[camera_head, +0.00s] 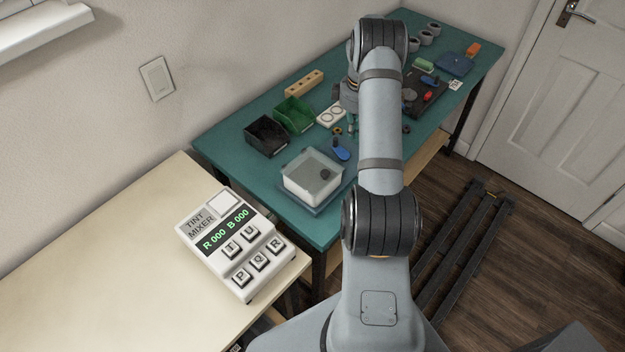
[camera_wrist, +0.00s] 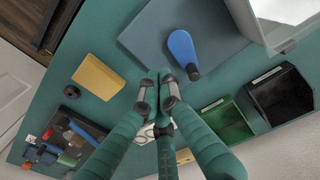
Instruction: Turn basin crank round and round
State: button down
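The white basin (camera_head: 303,189) stands on a blue-grey base plate at the near end of the teal bench. The basin's crank (camera_head: 341,150) is a blue arm beside its far right corner. In the wrist view the blue crank (camera_wrist: 181,47) lies on the base plate (camera_wrist: 150,30), with a dark knob (camera_wrist: 193,73) at its lower end. My gripper (camera_wrist: 158,78) has its teal fingers drawn together at the tips, with nothing seen between them. The tips are left of the knob and apart from it in the picture. In the head view my arm hides part of the bench.
A green bin (camera_head: 294,115) and a black bin (camera_head: 266,136) stand behind the basin. A yellow block (camera_wrist: 98,76) lies across from the crank. A tint mixer (camera_head: 233,245) sits on the cream table. Several small parts crowd the bench's far end.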

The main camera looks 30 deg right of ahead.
notch_tip(320, 180, up, 6)
jog(key=p, duration=0.4)
jog(key=shift+f, duration=0.15)
jog(key=shift+f, duration=0.1)
notch_tip(320, 180, down, 6)
jog(key=b, duration=0.5)
jog(key=shift+s+d+f, duration=0.15)
jog(key=shift+s+d, duration=0.05)
jog(key=shift+s, duration=1.05)
jog(key=shift+s+a+r+b, duration=0.1)
jog(key=shift+s+r+b, duration=0.1)
jog(key=shift+s+b, duration=0.25)
